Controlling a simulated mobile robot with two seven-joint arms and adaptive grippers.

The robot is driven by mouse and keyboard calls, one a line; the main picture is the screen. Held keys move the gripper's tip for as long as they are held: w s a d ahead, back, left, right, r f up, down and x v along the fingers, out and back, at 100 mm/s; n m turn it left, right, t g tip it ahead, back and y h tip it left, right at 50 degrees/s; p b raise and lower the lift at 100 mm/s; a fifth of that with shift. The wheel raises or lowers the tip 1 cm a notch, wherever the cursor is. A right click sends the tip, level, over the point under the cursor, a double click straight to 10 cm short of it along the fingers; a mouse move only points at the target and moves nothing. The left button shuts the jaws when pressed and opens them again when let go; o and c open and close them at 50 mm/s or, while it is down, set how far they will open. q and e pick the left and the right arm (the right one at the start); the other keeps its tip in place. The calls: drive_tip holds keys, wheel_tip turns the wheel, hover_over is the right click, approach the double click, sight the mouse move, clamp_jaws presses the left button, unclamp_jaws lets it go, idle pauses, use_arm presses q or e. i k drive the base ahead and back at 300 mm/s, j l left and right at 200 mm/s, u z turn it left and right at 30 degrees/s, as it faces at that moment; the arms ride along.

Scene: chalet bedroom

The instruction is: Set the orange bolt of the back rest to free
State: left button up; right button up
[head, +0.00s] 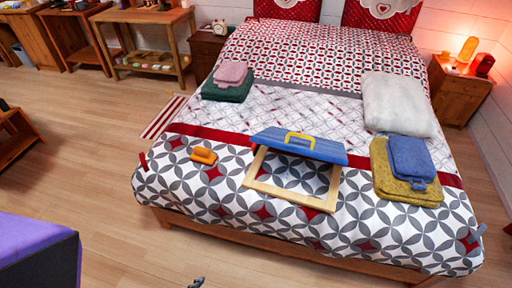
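A back rest lies on the foot half of the bed. It has a blue slatted panel (318,148) with a yellow handle (300,138), tilted up over a light wooden frame (290,196). A small orange piece (203,155) shows on the bedcover left of the frame, apart from it. I cannot tell whether it is the bolt, nor its setting. A small dark grey tip (197,283) at the bottom edge may be part of my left gripper; its fingers are cut off. My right gripper is not in view.
Folded pink and green towels (228,84) lie at the bed's left side. A white pillow (397,103) and folded yellow and blue towels (408,172) lie at its right. A purple-topped object (38,245) stands at the lower left. The wooden floor (105,165) left of the bed is mostly clear.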

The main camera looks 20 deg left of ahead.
sight(254, 149)
drive_tip(key=i+j+z, duration=0.2)
drive_tip(key=j, duration=0.45)
drive_tip(key=i+j+z, duration=0.2)
drive_tip(key=j, duration=0.4)
drive_tip(key=j+z, duration=0.15)
drive_tip(key=j, duration=0.5)
